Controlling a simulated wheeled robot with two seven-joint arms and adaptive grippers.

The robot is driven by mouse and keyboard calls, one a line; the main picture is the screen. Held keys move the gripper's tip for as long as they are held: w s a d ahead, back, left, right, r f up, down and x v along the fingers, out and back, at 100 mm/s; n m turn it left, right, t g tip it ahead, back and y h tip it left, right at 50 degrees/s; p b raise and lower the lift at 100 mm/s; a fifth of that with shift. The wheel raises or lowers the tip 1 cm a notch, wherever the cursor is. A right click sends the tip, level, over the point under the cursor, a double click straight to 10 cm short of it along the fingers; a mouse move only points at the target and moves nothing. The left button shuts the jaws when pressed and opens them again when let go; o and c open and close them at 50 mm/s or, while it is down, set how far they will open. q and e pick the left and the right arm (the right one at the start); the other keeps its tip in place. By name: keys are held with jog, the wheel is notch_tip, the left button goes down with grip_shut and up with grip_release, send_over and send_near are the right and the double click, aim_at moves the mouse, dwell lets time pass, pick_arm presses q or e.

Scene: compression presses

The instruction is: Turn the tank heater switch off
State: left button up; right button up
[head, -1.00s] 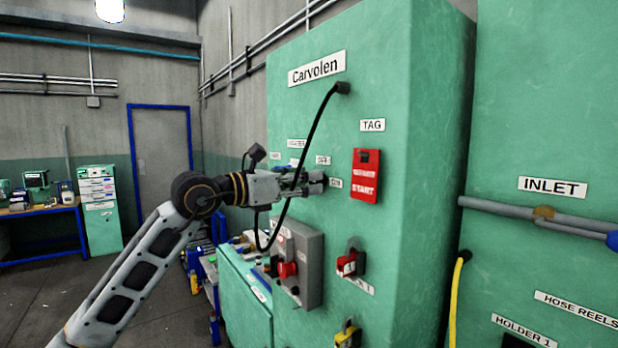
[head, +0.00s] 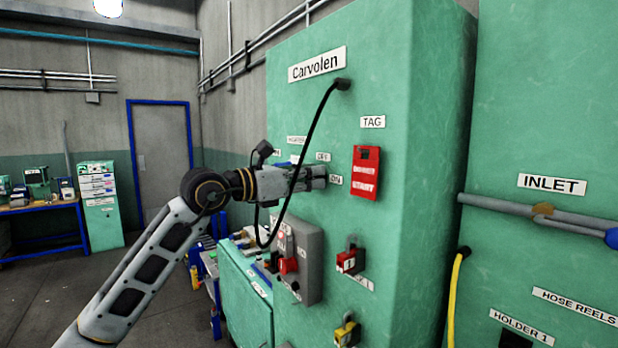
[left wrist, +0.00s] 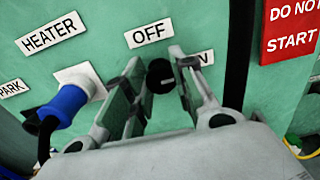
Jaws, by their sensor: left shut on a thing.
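The heater switch is a round black knob (left wrist: 160,75) on the green cabinet, seen in the left wrist view. An OFF label (left wrist: 150,29) is above it and a partly hidden label ending in N (left wrist: 206,58) is to its right. A HEATER label (left wrist: 50,32) is farther left. My left gripper (left wrist: 158,92) has one finger on each side of the knob and is shut on it. In the head view my left gripper (head: 322,177) is against the cabinet front and hides the knob. My right gripper is not in view.
A blue plug (left wrist: 62,105) sits left of the knob. A black cable (head: 312,140) hangs down across my left gripper. A red tag (head: 365,172) hangs to the right. A grey box with a red knob (head: 288,265) and a red padlock (head: 346,262) are below.

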pick_arm(q)
jog(key=shift+w+a+f+n+p, duration=0.1)
jog(key=shift+n+p, duration=0.4)
jog(key=shift+n, duration=4.05)
jog(key=shift+w+a+f+n+p, duration=0.1)
jog(key=shift+n+p, duration=0.4)
jog(key=shift+n, duration=4.05)
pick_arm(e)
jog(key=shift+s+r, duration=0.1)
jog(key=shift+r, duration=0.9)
pick_arm(q)
jog(key=shift+d, duration=0.1)
